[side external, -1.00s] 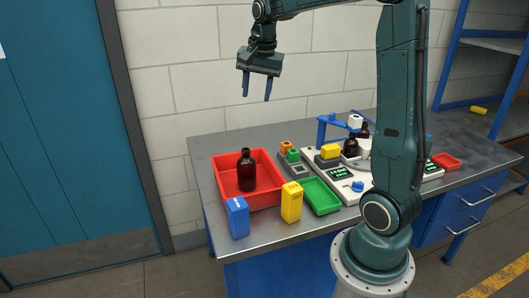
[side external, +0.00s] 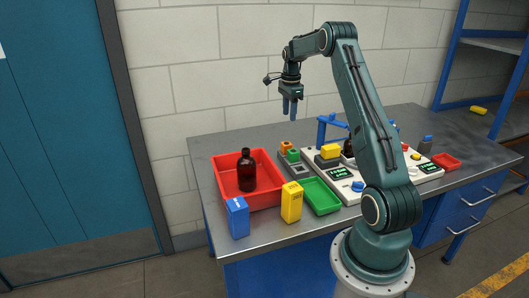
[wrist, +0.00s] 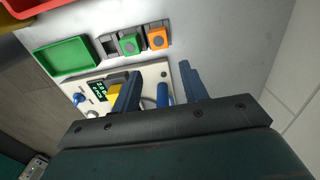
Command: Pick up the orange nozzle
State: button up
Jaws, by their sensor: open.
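The orange nozzle (side external: 286,147) is a small block in a grey holder (side external: 295,168) on the bench, behind a green block (side external: 293,155). In the wrist view the orange nozzle (wrist: 157,37) sits at the holder's right end, with the green block (wrist: 130,43) to its left. My gripper (side external: 290,118) points down above the bench near the holder, well clear of it. In the wrist view my gripper (wrist: 160,82) is open and empty, its two fingers apart, with the nozzle beyond the fingertips.
A red tray (side external: 268,203) with a brown bottle (side external: 246,171) is at left. Blue (side external: 237,217) and yellow (side external: 291,202) boxes stand in front. A green tray (side external: 321,196) and a white machine (side external: 352,188) with a blue post (side external: 321,131) are right of the holder.

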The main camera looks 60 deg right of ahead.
aim_at(288, 143)
jog(key=shift+s+d+f, duration=0.1)
jog(key=shift+f, duration=2.15)
jog(key=shift+d+f, duration=0.1)
jog(key=shift+f, duration=2.15)
jog(key=shift+f, duration=0.1)
jog(key=shift+a+f, duration=0.15)
jog(key=shift+f, duration=1.15)
jog(key=shift+a+f, duration=0.1)
jog(key=shift+f, duration=1.15)
jog(key=c, duration=0.7)
jog(key=shift+c, duration=0.2)
jog(key=shift+r, duration=0.1)
